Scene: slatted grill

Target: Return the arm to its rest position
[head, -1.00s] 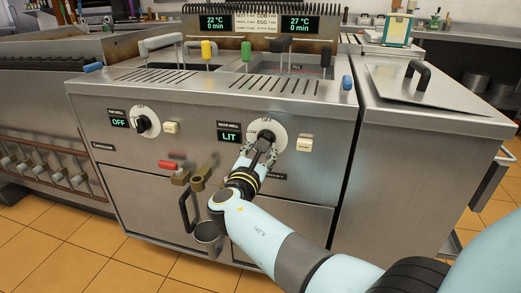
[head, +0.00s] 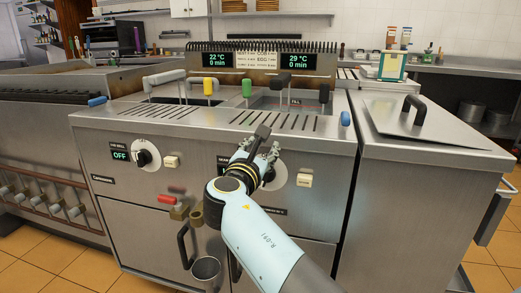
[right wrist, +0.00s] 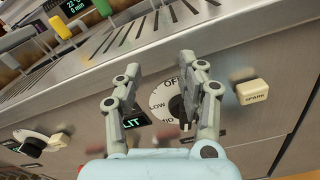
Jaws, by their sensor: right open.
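My right gripper (head: 258,146) is in front of the fryer's front panel, over the right-hand control knob, which it partly hides in the head view. In the right wrist view my right gripper (right wrist: 157,75) has its two fingers apart, with nothing between them but the view of the panel. The white dial (right wrist: 168,102) with its dark knob (right wrist: 178,108) shows behind the fingers, clear of them. The green "LIT" display (right wrist: 132,122) is partly hidden by a finger. My left gripper is not in view.
The fryer's top edge (head: 210,133) lies just above the gripper. A white spark button (head: 305,180) is right of the dial. The left knob (head: 143,158) sits by a display reading "OFF".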

